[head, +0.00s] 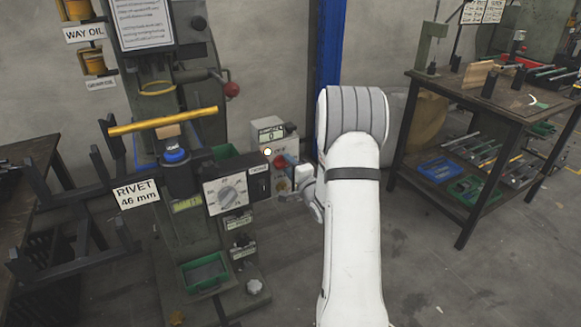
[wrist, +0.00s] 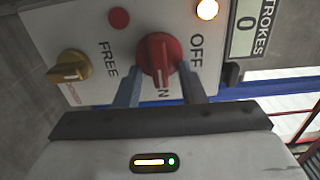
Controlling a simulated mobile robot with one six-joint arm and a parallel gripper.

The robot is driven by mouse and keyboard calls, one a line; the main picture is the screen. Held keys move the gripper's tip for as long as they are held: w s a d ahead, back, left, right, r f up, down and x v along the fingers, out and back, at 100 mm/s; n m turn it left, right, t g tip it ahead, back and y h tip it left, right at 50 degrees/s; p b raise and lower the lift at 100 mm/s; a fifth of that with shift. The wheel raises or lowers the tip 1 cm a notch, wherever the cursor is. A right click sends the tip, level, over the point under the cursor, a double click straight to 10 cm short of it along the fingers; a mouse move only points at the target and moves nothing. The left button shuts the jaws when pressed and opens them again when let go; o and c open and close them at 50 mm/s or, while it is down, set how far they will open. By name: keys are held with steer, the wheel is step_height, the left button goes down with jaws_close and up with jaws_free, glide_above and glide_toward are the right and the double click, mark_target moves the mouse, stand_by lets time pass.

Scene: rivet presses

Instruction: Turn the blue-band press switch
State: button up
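The press with a blue band (head: 175,156) on its ram stands at left-centre in the head view. Its control box shows beside it. In the wrist view the red switch knob (wrist: 158,55) sits on the pale panel (wrist: 60,30), with OFF to its right, FREE to its left and a label ending in N below. The knob's white mark points down toward that label. My gripper (wrist: 160,75) has one finger on each side of the knob; whether they press on it I cannot tell. In the head view my gripper (head: 300,188) is at the box, partly hidden.
A lit lamp (wrist: 207,9), a red button (wrist: 118,18), a yellow knob (wrist: 70,67) and a STROKES counter (wrist: 245,22) reading 0 surround the switch. A grey dial box (head: 226,193) stands close left of my gripper. A workbench (head: 480,105) is at right, with open floor before it.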

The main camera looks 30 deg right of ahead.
steer(key=s+p, duration=0.1)
steer(key=s, duration=0.7)
steer(key=shift+w+d, duration=0.1)
stand_by(0.4)
